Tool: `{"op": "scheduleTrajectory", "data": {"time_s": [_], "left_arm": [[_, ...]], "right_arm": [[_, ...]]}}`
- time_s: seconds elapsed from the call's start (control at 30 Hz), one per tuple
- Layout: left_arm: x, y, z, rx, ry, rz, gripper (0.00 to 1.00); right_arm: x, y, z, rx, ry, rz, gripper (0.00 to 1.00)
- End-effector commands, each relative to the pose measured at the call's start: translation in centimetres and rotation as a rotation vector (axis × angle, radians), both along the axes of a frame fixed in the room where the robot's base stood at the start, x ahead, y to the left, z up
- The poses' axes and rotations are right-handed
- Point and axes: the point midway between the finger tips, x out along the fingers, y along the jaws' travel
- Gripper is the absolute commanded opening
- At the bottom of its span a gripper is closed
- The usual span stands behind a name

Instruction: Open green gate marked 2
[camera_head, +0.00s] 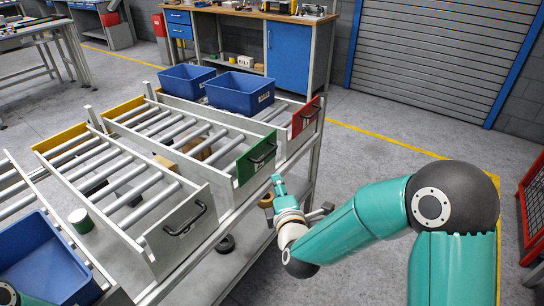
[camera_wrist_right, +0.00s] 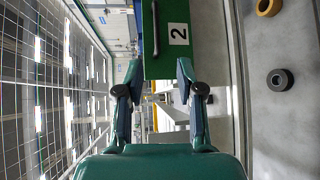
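The green gate (camera_head: 256,161) closes the front end of a roller lane and carries a black bar handle (camera_head: 263,157). In the right wrist view the green gate (camera_wrist_right: 164,58) shows a white label with a 2 (camera_wrist_right: 178,34); part of the handle (camera_wrist_right: 155,28) shows at the top. My right gripper (camera_head: 278,182) is just in front of and below the gate. In the right wrist view its two fingers (camera_wrist_right: 158,76) are apart with nothing held, and the gate's edge lies ahead of the gap. My left gripper is not visible.
A red gate (camera_head: 306,117) is to the right and a grey gate (camera_head: 183,231) to the left, both with black handles. Blue bins (camera_head: 240,93) sit on the rollers behind. Black and yellow rings (camera_head: 226,244) lie on the lower shelf.

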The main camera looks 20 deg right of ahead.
Motion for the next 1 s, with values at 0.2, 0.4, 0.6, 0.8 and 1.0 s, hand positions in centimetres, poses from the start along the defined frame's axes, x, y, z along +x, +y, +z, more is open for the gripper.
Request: {"op": "scheduleTrajectory", "data": {"time_s": [0.2, 0.4, 0.6, 0.8, 1.0], "left_arm": [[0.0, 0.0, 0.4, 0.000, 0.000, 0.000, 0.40], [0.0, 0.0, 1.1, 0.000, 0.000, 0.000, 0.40], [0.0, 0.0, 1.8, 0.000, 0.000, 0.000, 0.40], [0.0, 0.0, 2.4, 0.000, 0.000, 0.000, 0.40], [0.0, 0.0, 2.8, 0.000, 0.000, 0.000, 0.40]], "right_arm": [[1.8, -0.3, 0.3, -0.026, -0.010, -0.004, 0.37], [5.4, -0.8, -0.2, -0.025, -0.008, -0.003, 0.37], [9.4, -1.4, -0.8, -0.024, -0.009, -0.003, 0.37], [13.0, -1.8, -1.4, -0.024, -0.008, -0.001, 0.37], [15.4, -2.1, -1.8, -0.023, -0.008, -0.002, 0.37]]}}
